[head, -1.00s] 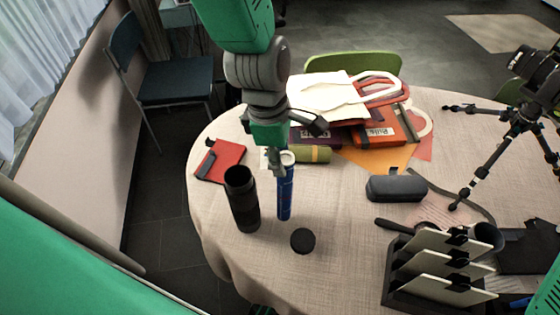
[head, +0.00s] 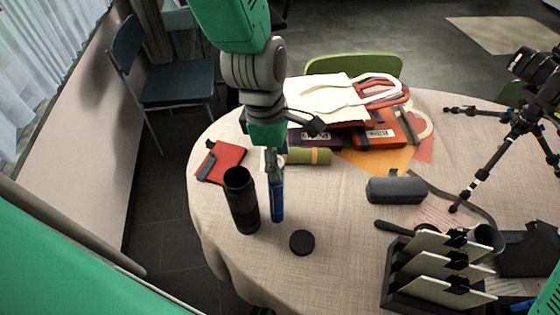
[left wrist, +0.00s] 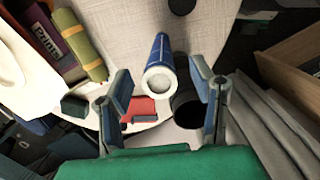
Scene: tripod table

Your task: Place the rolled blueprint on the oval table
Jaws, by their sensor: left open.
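The rolled blueprint (head: 277,203) is a slim blue roll with a pale end. It is roughly upright at the near left of the oval table (head: 330,215), right of a black cylinder. I cannot tell for sure whether its bottom touches the cloth. My left gripper (head: 273,160) is over its top and hides that end in the head view. In the left wrist view the blueprint (left wrist: 161,60) shows its round end between my two spread fingers, with gaps on both sides. My right gripper is out of view.
The black cylinder (head: 242,203) stands close left of the blueprint, with a black disc (head: 302,242) in front. A red notebook (head: 222,160), an olive roll (head: 308,156), a grey case (head: 396,190) and a file rack (head: 437,270) surround a clear middle patch.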

